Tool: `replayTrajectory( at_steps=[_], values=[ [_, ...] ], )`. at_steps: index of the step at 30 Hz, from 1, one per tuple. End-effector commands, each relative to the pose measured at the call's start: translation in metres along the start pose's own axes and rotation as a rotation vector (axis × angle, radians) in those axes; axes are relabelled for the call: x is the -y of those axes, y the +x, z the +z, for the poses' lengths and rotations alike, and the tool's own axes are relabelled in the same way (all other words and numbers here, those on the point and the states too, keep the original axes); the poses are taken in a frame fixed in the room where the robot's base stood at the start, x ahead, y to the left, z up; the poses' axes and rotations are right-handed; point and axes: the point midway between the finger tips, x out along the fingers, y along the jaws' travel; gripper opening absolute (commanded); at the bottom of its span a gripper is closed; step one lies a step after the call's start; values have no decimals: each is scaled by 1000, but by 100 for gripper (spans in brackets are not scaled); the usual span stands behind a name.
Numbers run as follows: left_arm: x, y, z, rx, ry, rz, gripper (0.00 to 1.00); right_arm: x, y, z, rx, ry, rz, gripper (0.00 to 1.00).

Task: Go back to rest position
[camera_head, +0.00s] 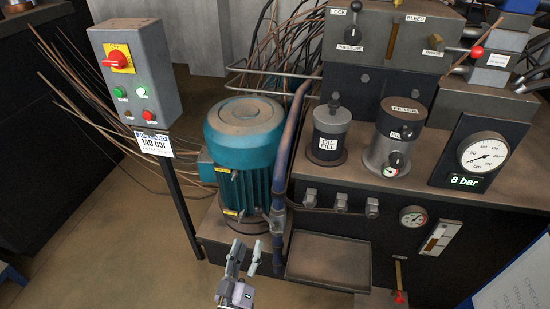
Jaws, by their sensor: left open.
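My left gripper (245,260) shows low in the middle of the head view, with two pale fingers pointing up and a gap between them. It is open and I see nothing between its fingers. It appears in front of the base of a teal motor (243,127), left of a shallow tray. I cannot tell its exact distance from the motor base. My right gripper is not in view. No flap disc is visible.
A control box (136,75) with a red switch stands on a post at left. A hydraulic unit (468,215) with gauges fills the right. A drip tray (329,286) sits low in the middle. Bare floor (100,255) lies at lower left.

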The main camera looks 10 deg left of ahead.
Motion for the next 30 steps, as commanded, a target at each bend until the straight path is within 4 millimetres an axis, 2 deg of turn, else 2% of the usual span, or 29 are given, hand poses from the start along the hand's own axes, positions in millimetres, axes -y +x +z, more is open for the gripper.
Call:
replayTrajectory(
  at_steps=[2, 5, 8, 10, 12, 14, 15, 18, 24, 30],
  values=[
    [0, 0, 1, 3, 1, -1, 46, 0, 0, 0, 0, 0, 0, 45],
    [6, -4, 13, 54, 22, -13, 46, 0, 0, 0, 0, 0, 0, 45],
    [22, -17, 48, 206, 80, -48, 46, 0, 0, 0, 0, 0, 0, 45],
    [41, -38, 83, 371, 145, -86, 46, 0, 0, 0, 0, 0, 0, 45],
    [64, -68, 119, 558, 218, -127, 46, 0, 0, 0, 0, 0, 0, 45],
    [84, -99, 146, 719, 280, -161, 46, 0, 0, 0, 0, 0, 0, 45],
    [96, -120, 160, 819, 318, -181, 46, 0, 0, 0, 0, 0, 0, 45],
    [122, -170, 183, 1030, 395, -224, 46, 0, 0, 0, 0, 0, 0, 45],
    [159, -254, 200, 1353, 499, -289, 46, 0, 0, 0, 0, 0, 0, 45],
    [183, -324, 192, 1612, 573, -340, 46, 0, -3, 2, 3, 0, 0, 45]
  ],
)
